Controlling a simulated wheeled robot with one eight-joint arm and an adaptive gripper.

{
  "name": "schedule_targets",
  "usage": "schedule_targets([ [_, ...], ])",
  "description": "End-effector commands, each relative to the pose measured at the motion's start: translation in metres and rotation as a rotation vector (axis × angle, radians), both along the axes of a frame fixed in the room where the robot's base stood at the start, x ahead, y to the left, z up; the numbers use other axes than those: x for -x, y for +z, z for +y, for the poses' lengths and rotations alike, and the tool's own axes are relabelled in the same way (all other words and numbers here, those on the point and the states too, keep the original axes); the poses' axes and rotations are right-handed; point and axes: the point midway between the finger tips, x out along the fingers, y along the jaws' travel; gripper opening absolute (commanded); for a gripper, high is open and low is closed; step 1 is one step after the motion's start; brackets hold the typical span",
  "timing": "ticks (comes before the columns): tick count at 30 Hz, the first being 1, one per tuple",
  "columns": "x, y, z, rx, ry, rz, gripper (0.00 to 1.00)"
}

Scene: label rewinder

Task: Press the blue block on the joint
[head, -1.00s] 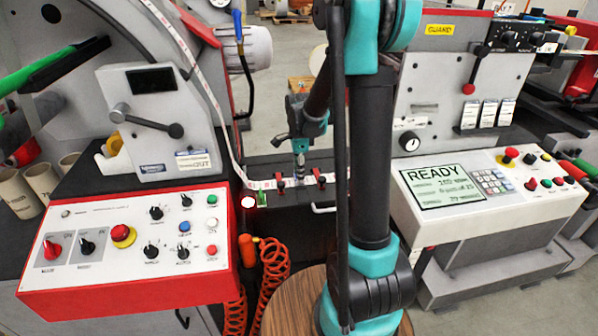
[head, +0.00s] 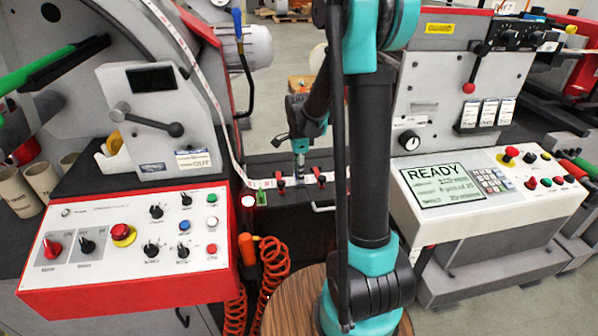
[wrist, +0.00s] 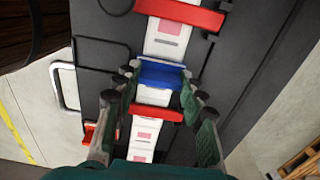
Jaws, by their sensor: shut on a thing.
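The blue block (wrist: 161,74) lies across the white label web (wrist: 166,42) in the wrist view, between two red clamp bars (wrist: 182,12), (wrist: 158,111). My gripper (wrist: 160,80) is shut on the blue block, with a green-grey finger at each end of it. The block is over the web between the bars; I cannot tell how firmly it touches. In the head view my gripper (head: 300,172) points down at the web between the red clamps (head: 280,181). The block itself is too small and hidden to make out there. The joint under it is covered.
A left control panel (head: 130,245) and a right panel with a READY screen (head: 443,185) flank the arm. A metal handle (wrist: 65,88) sticks out beside the dark plate in the wrist view.

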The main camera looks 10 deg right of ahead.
Motion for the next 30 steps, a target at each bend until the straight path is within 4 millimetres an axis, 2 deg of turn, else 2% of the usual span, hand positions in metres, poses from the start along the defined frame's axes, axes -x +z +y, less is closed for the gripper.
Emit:
schedule_targets([
  [30,-0.0001,-0.007,0.0,0.0,0.0,0.0,0.1],
])
